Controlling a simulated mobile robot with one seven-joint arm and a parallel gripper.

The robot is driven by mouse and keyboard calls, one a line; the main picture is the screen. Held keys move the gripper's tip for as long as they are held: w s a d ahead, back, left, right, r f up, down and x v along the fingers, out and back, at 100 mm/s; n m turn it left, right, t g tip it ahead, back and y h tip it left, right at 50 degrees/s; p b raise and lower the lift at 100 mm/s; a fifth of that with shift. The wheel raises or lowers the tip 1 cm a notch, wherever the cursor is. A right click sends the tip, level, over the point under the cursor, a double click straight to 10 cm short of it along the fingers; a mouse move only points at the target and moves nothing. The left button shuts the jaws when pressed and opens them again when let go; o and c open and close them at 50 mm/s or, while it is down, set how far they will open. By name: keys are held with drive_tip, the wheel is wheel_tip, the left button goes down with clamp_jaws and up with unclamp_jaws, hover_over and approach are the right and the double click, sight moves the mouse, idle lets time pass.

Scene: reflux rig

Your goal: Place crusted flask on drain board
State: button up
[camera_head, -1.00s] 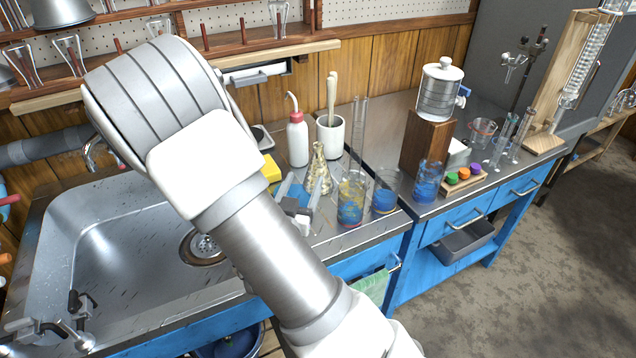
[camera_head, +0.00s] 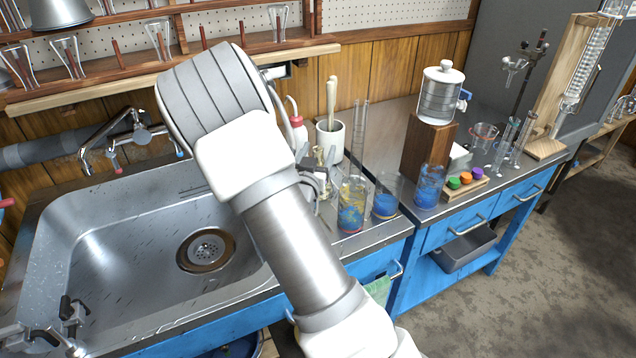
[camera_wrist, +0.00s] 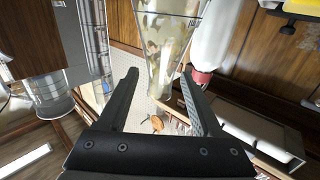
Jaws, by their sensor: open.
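The crusted flask (camera_wrist: 168,45) is clear glass with yellow-brown crust. In the wrist view its narrowing neck points down the picture, between or just beyond the fingertips. My gripper (camera_wrist: 160,76) is open, with one dark finger on each side of the neck; contact cannot be told. In the head view the flask (camera_head: 321,158) is mostly hidden behind my gripper (camera_head: 318,180), on the counter right of the sink. A wooden peg rack (camera_head: 225,62) with upturned glassware is on the wall at upper left; it may be the drain board.
A white wash bottle (camera_head: 297,130) with a red collar and a mortar with pestle (camera_head: 330,136) stand close behind the flask. Beakers with blue contents (camera_head: 352,215) stand close at right. The sink (camera_head: 110,235) is empty at left. A wooden block (camera_head: 425,148) bears a lidded glass jar.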

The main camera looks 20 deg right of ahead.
clamp_jaws()
idle(0.3)
idle(1.1)
